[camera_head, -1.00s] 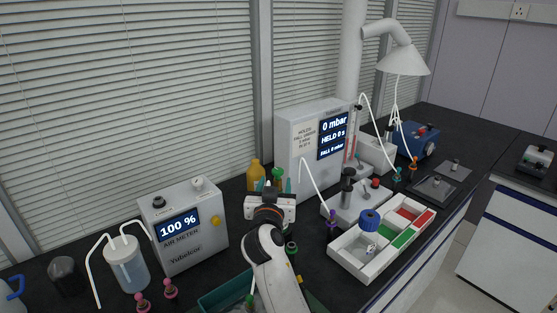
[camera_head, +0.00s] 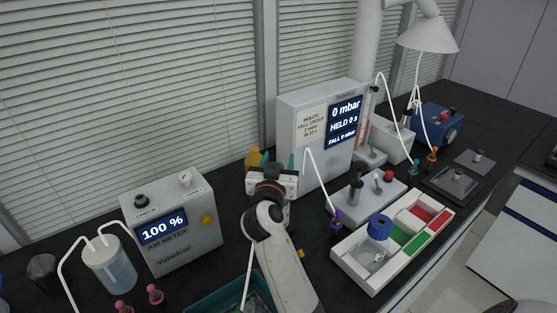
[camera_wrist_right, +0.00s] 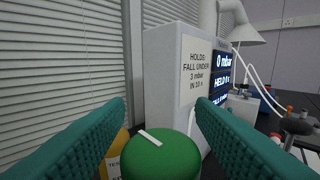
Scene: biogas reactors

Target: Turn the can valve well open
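A round green knob (camera_wrist_right: 160,158) with a white pointer line shows low in the right wrist view; I take it for the can valve. A yellow body with partly hidden lettering (camera_wrist_right: 114,155) stands beside and behind it. My right gripper (camera_wrist_right: 161,107) is open, with a teal finger on each side of the knob and nothing gripped. Whether a finger touches the knob, I cannot tell. In the head view the right gripper (camera_head: 278,162) hides the knob, and a yellow container (camera_head: 253,158) shows just left of it. My left gripper is not in view.
A grey box (camera_head: 309,110) reading 0 mbar and HELD 0 s stands close behind the gripper. The air meter (camera_head: 170,228) reads 100 % at left. A white parts tray (camera_head: 369,278) and a teal bin (camera_head: 203,306) lie in front. White tubes loop nearby.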

